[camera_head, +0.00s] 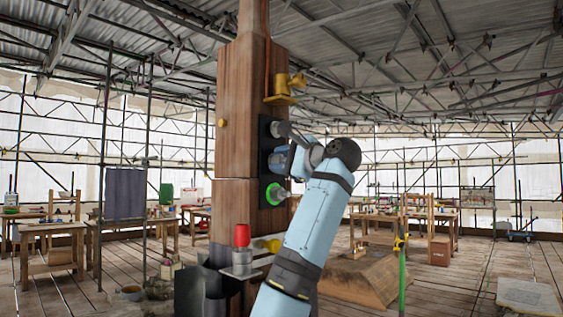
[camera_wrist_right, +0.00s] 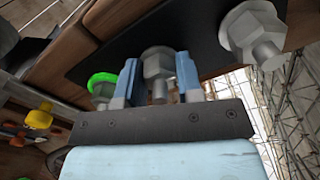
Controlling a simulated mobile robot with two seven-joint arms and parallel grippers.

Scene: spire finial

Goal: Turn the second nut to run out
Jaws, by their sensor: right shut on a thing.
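A black plate (camera_head: 264,150) is fixed to the side of the tall wooden post and carries a column of three bolts with nuts. The top nut (camera_head: 279,129) is plain grey. The lowest nut has a green ring (camera_head: 272,194) behind it. My right gripper (camera_head: 281,160) is at the middle nut and mostly hides it in the head view. In the right wrist view, the two blue fingers of my right gripper (camera_wrist_right: 158,80) stand on either side of the grey middle nut (camera_wrist_right: 157,62), shut on it; its bolt end points toward the camera. My left gripper is not in view.
The wooden post (camera_head: 237,110) rises just left of my right arm. A yellow bracket (camera_head: 286,88) sticks out above the plate. A red-topped item (camera_head: 241,237) stands on a small shelf (camera_head: 246,271) below. Workbenches stand farther back.

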